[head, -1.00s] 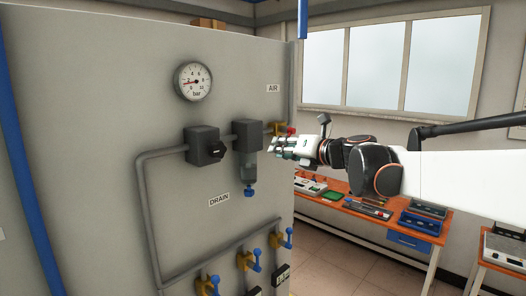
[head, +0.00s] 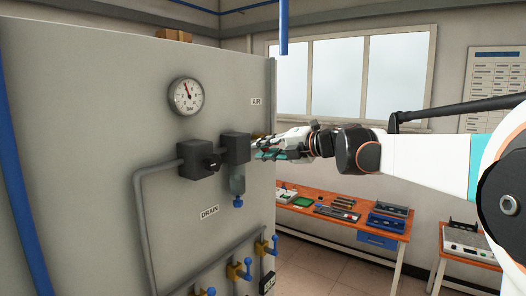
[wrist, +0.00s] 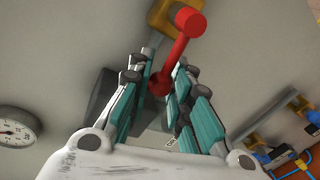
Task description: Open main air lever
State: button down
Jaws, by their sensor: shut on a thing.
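The main air lever is a red lever (wrist: 183,42) with a knob end on a yellow valve body (wrist: 160,18), seen at the top of the wrist view. Its red shaft runs down between the teal-padded fingers of my gripper (wrist: 163,72). My gripper is shut on the lever, with one finger on each side. In the head view my gripper (head: 262,148) is at the right edge of the grey panel, just below the AIR label (head: 256,101). There the lever is hidden behind the fingers.
The panel carries a round pressure gauge (head: 187,96), a dark regulator (head: 199,160) and a filter unit (head: 236,150) close left of my gripper. Several blue-handled drain valves (head: 238,270) sit below. An orange workbench (head: 318,203) stands behind, right of the panel.

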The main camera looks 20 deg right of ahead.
jog(key=shift+r, duration=0.1)
dwell(0.3)
jog(key=c, duration=1.4)
grip_release()
jog(key=v, duration=0.7)
jog(key=shift+s+d, duration=0.2)
jog(key=shift+c, duration=0.7)
